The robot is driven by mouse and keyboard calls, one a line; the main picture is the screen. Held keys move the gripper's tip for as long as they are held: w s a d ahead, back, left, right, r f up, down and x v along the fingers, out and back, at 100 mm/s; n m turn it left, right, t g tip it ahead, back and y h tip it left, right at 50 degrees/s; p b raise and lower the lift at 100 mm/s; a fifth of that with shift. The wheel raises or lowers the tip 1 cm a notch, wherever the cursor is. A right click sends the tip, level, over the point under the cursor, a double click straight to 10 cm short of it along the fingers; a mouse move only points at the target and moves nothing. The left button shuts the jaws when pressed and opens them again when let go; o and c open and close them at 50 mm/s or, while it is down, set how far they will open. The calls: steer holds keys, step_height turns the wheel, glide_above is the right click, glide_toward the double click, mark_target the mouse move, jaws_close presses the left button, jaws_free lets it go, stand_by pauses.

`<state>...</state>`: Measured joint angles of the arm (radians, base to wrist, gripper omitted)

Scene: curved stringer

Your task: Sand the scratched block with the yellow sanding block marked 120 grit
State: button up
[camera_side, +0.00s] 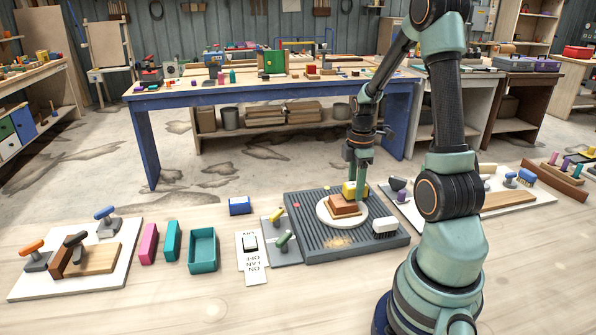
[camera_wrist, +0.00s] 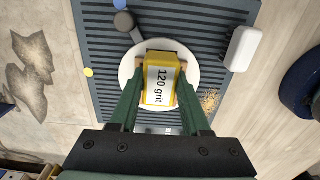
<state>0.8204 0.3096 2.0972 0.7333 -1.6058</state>
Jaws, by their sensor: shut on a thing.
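My gripper (camera_side: 358,172) is shut on the yellow sanding block (camera_side: 349,190), whose label "120 grit" reads clearly in the wrist view (camera_wrist: 160,80). The yellow block is at the top of the brown wooden block (camera_side: 344,207), toward its back right in the side view. I cannot tell whether the two touch. The wooden block sits on a round white disc (camera_side: 326,216) on the dark ribbed mat (camera_side: 310,250). In the wrist view the yellow block and gripper fingers hide most of the wooden block, and no scratches can be made out.
A white-backed brush (camera_side: 385,226) lies on the mat's right side, near a patch of sawdust (camera_side: 340,242). A white board with tools (camera_side: 110,285) lies far left.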

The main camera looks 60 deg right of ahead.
mark_target(333, 201)
steer(key=shift+w+a+f, duration=0.25)
steer(key=shift+a+f, duration=0.05)
jaws_close()
steer(key=shift+w+a, duration=2)
steer(key=shift+a, duration=0.05)
steer(key=shift+s+d, duration=0.35)
steer(key=shift+d, duration=0.05)
steer(key=shift+s+d, duration=1.85)
steer(key=shift+s+a, duration=0.1)
steer(key=shift+s, duration=0.05)
steer(key=shift+w+a, duration=2.15)
steer(key=shift+w, duration=0.1)
steer(key=shift+s+d, duration=2.25)
steer(key=shift+s, duration=0.05)
steer(key=shift+w+a, duration=2.35)
steer(key=s+d, duration=0.4)
steer(key=shift+s+d, duration=0.25)
steer(key=shift+d, duration=0.05)
steer(key=shift+w+d, duration=0.1)
steer(key=shift+w+a, duration=2.2)
steer(key=shift+a, duration=0.05)
steer(key=shift+s+d, duration=2.3)
steer(key=shift+s, duration=0.05)
steer(key=shift+r, duration=4.15)
